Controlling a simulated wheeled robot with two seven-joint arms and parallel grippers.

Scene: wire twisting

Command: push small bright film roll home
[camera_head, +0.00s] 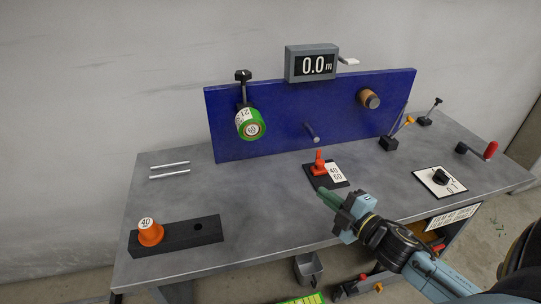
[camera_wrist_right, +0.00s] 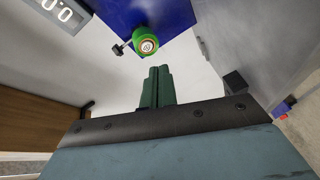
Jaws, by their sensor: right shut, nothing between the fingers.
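The small bright film roll is the green roll (camera_head: 251,124) with white labels, on the upper left of the blue panel (camera_head: 285,125). A black clamp-like part with a knob (camera_head: 243,76) stands above it. The green roll also shows in the right wrist view (camera_wrist_right: 146,44), beyond my fingertips and apart from them. My right gripper (camera_head: 328,199) is shut and empty, above the table's front middle, with its green fingers pointing up and left. The right wrist view shows the shut fingers (camera_wrist_right: 158,85) side by side. My left gripper is out of view.
A brown roll (camera_head: 369,98) and bare peg (camera_head: 313,133) are on the panel. Two rods (camera_head: 169,170) lie at left. The table's middle left is clear.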

